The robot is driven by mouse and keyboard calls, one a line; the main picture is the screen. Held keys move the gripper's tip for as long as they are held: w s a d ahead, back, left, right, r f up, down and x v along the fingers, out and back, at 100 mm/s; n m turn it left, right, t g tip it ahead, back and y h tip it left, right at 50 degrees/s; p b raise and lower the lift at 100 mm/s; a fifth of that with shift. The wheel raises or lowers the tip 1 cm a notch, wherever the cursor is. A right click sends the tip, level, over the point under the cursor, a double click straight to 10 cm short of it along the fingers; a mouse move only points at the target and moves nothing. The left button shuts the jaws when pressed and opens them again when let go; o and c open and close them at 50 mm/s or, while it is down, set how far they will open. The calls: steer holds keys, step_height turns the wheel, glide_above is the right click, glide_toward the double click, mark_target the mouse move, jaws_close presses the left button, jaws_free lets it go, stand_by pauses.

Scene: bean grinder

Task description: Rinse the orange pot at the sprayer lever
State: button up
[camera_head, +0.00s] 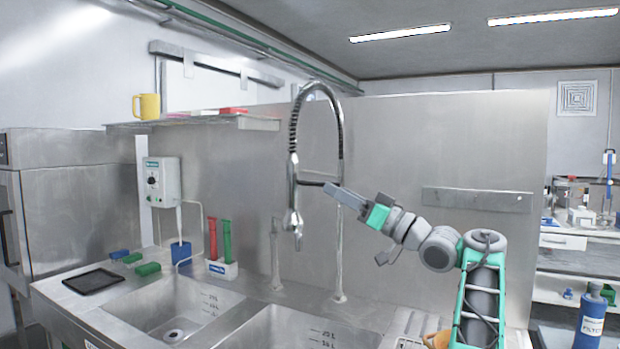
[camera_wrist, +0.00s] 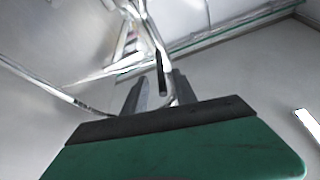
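The sprayer (camera_head: 293,200) hangs from a tall coiled spring hose above the double sink. A dark bar, seemingly its lever (camera_head: 312,183), sticks out to the right of it. My gripper (camera_head: 328,188) is raised at the end of this bar. In the wrist view my two grey fingers (camera_wrist: 158,92) stand apart. A thin dark bar (camera_wrist: 160,72) shows between or just beyond them; I cannot tell whether they touch it. An orange object, probably the pot (camera_head: 438,340), is at the bottom edge, mostly cut off and partly hidden by my arm.
Two sink basins (camera_head: 172,310) lie below. A faucet pipe (camera_head: 339,255) rises behind my gripper. A yellow mug (camera_head: 148,106) stands on the shelf.

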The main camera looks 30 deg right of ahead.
mark_target(320, 184)
steer(key=p+x, duration=0.3)
steer(key=p, duration=0.1)
steer(key=r+p+x, duration=0.1)
steer(key=p+x, duration=0.2)
steer(key=p, duration=0.1)
steer(key=shift+s+d+f+p, duration=0.1)
steer(key=shift+s+p, duration=0.1)
steer(key=shift+p, duration=0.1)
steer(key=shift+w+a+f+p, duration=0.1)
steer(key=shift+w+a+p, duration=0.25)
steer(key=shift+w+p, duration=0.45)
steer(key=shift+s+f, duration=0.15)
jaws_close()
